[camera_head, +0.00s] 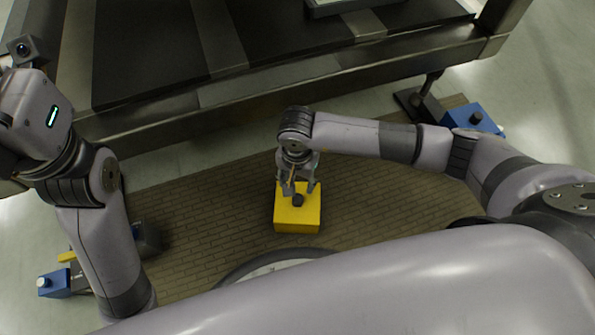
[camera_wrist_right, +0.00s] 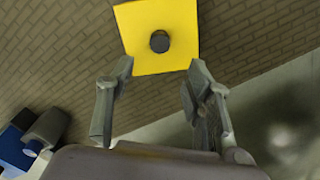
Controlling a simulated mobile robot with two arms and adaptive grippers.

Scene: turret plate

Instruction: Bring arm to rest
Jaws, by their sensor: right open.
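My right gripper (camera_head: 299,188) is above a yellow block (camera_head: 297,221) with a dark round knob (camera_head: 298,200) on top. In the right wrist view the fingers of the right gripper (camera_wrist_right: 158,85) are spread apart with nothing between them. The yellow block (camera_wrist_right: 135,22) and its knob (camera_wrist_right: 160,41) show just beyond the fingertips there. My left arm is raised at the left of the head view, and its gripper jaws are not visible.
A dark metal workbench (camera_head: 290,95) spans the back. The yellow block rests on a brown brick-patterned mat (camera_head: 375,205). Blue blocks lie at the right (camera_head: 470,117) and lower left (camera_head: 55,284). The mat is bare around the yellow block.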

